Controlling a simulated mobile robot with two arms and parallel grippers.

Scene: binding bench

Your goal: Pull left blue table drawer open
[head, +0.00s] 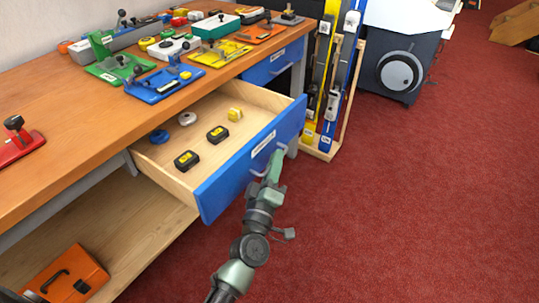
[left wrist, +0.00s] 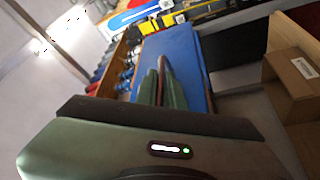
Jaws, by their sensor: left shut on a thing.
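The left blue table drawer (head: 250,165) stands pulled out from under the wooden bench top, its inside showing. It holds two black-and-yellow tape measures (head: 187,159) (head: 217,134), a yellow item (head: 235,114), a blue ring (head: 159,136) and a grey ring (head: 187,118). My left gripper (head: 274,166) is shut on the drawer's handle at the front face, partly hiding the handle. In the left wrist view its green fingers (left wrist: 160,88) are close together against the blue front (left wrist: 180,55). My right gripper is not in view.
Another blue drawer (head: 271,66) farther along the bench is shut. Tools crowd the far bench top. A rack of spirit levels (head: 329,85) stands beyond the drawer. An orange case (head: 66,276) lies on the lower shelf. Red carpet (head: 420,200) is clear at right.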

